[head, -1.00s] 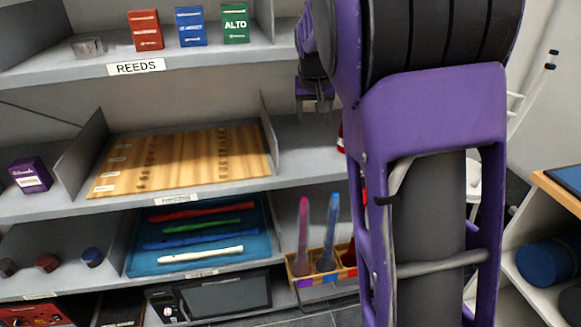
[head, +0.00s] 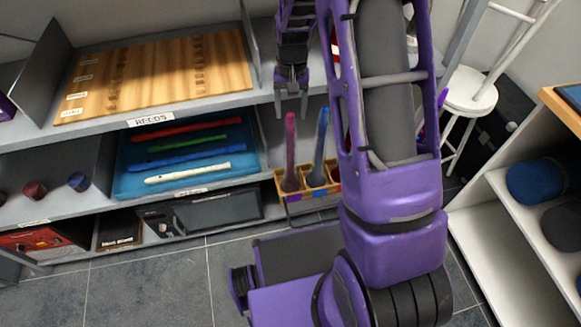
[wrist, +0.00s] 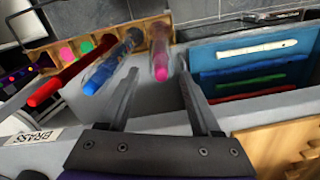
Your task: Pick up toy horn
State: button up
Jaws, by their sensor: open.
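Which item the task calls the toy horn is not certain. Long toy horns stand in a wooden crate (head: 293,199): a pink horn (head: 290,150) and a blue horn (head: 320,140). The wrist view shows the pink horn (wrist: 160,55), the blue horn (wrist: 108,68) and a red horn (wrist: 62,78). My gripper (head: 291,110) is open and empty, just above the pink horn's tip in the head view. In the wrist view my gripper (wrist: 157,70) has the pink horn's end between its fingertips, with the blue one close to the left finger.
A blue tray (head: 225,147) of recorders lies on the shelf left of the crate. A wooden board (head: 235,62) lies on the shelf above, whose edge is close to my gripper. A white stool (head: 470,90) stands at the right. The tiled floor (head: 150,275) in front has free room.

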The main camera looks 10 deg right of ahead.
aim_at(290, 132)
notch_tip(290, 132, down, 3)
jog(key=shift+f, duration=0.1)
jog(key=shift+s+a+f+b, duration=0.1)
jog(key=shift+f+b, duration=0.05)
jog(key=shift+f, duration=1.15)
jog(key=shift+s+f+b, duration=0.1)
jog(key=shift+f+b, duration=0.05)
jog(key=shift+f, duration=1.15)
grip_shut()
